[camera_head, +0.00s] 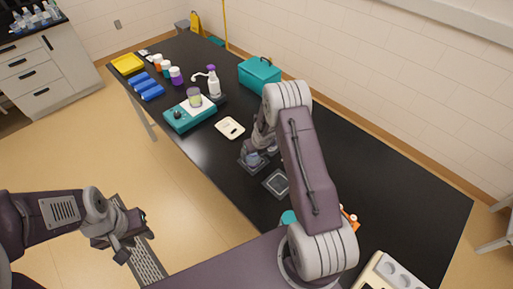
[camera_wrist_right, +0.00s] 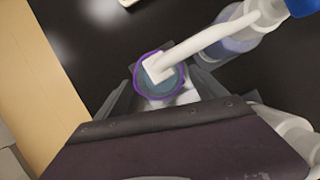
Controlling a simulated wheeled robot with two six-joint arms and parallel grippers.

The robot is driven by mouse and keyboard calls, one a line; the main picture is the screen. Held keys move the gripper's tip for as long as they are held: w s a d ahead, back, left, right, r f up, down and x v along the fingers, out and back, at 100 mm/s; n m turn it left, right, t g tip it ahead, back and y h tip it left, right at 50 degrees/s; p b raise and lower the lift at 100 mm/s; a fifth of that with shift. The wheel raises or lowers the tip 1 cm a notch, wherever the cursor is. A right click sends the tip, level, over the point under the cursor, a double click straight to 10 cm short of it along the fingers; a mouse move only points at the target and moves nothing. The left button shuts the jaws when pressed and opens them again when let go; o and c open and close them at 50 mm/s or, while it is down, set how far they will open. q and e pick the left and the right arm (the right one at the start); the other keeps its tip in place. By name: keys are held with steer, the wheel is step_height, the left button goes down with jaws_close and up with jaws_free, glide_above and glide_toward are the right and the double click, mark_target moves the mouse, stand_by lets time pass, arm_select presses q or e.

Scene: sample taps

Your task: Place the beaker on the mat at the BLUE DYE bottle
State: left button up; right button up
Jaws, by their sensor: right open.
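In the right wrist view a round beaker (camera_wrist_right: 143,88) with a purple rim stands between the spread fingers of my right gripper (camera_wrist_right: 160,92). A white spout from a blue-capped bottle (camera_wrist_right: 234,43) ends right over the beaker's mouth. In the head view my right gripper (camera_head: 259,157) is low over the table, with something bluish and clear at it; my right arm hides the bottle there. The mat under the beaker is mostly hidden. A second, bare square mat (camera_head: 277,183) lies just to the right. My left gripper (camera_head: 132,244) is empty and open, off the table.
On the black table (camera_head: 410,200), a purple-capped bottle (camera_head: 213,84) and a cup (camera_head: 194,97) stand by a teal device (camera_head: 183,118). A white flat piece (camera_head: 230,128), a teal box (camera_head: 260,75), blue blocks (camera_head: 148,88) and a yellow tray (camera_head: 127,64) lie farther back.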

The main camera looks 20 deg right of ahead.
steer(key=s+r+m+h+p, duration=0.15)
steer(key=s+r+m, duration=0.25)
steer(key=r+m, duration=0.6)
steer(key=s+a+r+m+g, duration=0.1)
steer(key=s+a+r+m, duration=0.1)
steer(key=s+m, duration=0.5)
steer(key=s+a+r+m+g+y, duration=0.1)
steer(key=s+a+r+m, duration=0.2)
steer(key=s+m, duration=0.3)
steer(key=s+a+r+m+g, duration=0.1)
steer(key=s+a+r+m, duration=0.2)
steer(key=s+m, duration=0.4)
steer(key=m, duration=0.6)
steer(key=shift+s+a+r+m+y, duration=0.25)
steer(key=shift+s+r+m+y, duration=0.05)
steer(key=shift+s+r+y, duration=0.05)
